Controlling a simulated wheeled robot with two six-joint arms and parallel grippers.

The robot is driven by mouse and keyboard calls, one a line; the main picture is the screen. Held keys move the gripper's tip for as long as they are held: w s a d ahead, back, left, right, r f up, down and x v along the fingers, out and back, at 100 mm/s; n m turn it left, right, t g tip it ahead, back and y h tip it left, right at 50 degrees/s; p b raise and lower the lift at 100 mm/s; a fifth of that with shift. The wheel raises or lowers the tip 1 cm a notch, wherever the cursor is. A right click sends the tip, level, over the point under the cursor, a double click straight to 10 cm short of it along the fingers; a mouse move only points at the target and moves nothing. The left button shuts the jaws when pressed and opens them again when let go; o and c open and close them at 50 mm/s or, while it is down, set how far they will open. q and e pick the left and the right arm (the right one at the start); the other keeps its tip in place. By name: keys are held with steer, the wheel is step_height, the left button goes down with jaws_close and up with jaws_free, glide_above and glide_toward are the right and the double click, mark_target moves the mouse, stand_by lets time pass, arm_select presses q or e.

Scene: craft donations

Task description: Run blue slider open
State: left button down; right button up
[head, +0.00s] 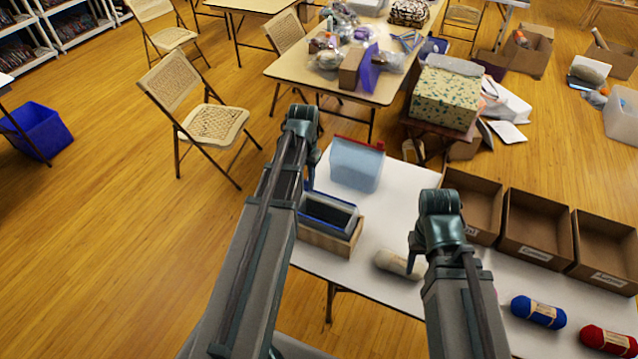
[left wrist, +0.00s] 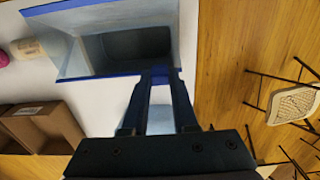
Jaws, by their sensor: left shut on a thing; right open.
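A pouch with a blue rim (head: 330,212) stands in a wooden holder (head: 322,240) on the white table. In the left wrist view its blue rim (left wrist: 88,79) frames a wide open mouth with a dark inside. My left gripper (head: 308,184) is over the pouch's back left edge. In the left wrist view its fingers are shut on the blue slider (left wrist: 160,77) at the rim's end. A second, pale blue pouch with a red top edge (head: 357,165) stands behind. My right gripper (head: 412,258) is open above the table, close to a cream yarn skein (head: 397,264).
Three open cardboard boxes (head: 534,228) line the table's right side. A blue yarn skein (head: 538,311) and a red one (head: 607,340) lie in front of them. A folding chair (head: 212,122) stands on the floor to the left. A cluttered tan table (head: 292,70) is behind.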

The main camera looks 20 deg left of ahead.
mark_target(306, 181)
arm_select(q)
steer(key=c, duration=0.6)
jaws_free()
steer(key=shift+c, duration=0.2)
steer(key=shift+r, duration=0.1)
step_height(306, 181, up, 14)
steer(key=p, duration=1.4)
steer(key=shift+f, duration=0.2)
